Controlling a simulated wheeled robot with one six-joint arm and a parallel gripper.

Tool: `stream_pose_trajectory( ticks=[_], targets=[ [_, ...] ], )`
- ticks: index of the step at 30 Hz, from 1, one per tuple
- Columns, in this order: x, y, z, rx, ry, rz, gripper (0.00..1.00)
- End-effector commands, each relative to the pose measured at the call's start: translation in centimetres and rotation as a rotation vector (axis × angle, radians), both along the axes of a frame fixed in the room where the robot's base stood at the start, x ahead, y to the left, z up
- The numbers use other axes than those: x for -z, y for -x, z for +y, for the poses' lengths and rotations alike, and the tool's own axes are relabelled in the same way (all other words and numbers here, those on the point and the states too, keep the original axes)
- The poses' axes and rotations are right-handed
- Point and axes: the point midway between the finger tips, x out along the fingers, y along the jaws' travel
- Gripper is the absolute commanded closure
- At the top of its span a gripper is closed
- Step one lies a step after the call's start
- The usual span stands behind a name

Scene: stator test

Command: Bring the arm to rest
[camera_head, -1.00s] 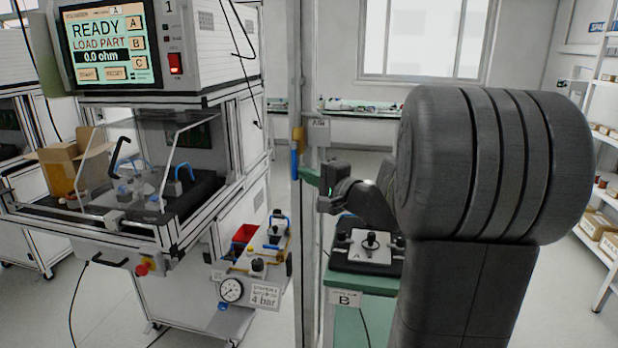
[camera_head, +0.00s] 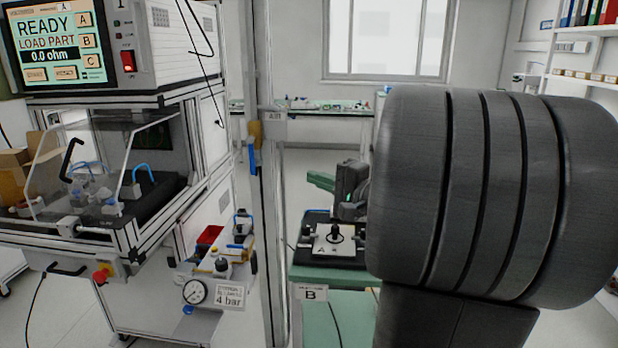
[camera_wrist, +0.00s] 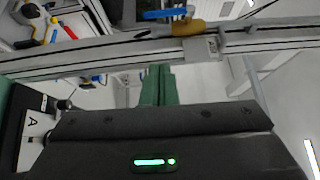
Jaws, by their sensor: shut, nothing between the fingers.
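My gripper (camera_head: 320,181) shows in the head view left of my large dark arm link, with its green fingers pointing left towards the metal post. In the wrist view its green fingers (camera_wrist: 159,86) lie side by side, shut with nothing between them. It is in the air above the green bench, a little above the black fixture (camera_head: 345,258) with a plate marked A. My arm link hides part of the bench and the right of the room.
A metal post (camera_head: 264,200) with a blue and yellow valve stands close left of my gripper. The test machine (camera_head: 100,230) is at left; its screen (camera_head: 55,45) reads READY, LOAD PART. A gauge panel (camera_head: 195,291) marked 4 bar hangs below. Shelves (camera_head: 590,80) stand at right.

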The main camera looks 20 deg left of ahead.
Motion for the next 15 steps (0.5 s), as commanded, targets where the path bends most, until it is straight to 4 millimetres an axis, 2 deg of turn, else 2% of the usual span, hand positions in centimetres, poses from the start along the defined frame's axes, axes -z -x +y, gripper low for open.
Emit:
stream_pose_trajectory(
  ticks=[10,15],
  targets=[
    [0.00,0.02,-0.07,0.000,0.000,0.000,1.00],
    [0.02,-0.27,0.79,-0.002,0.001,0.001,1.00]
  ],
)
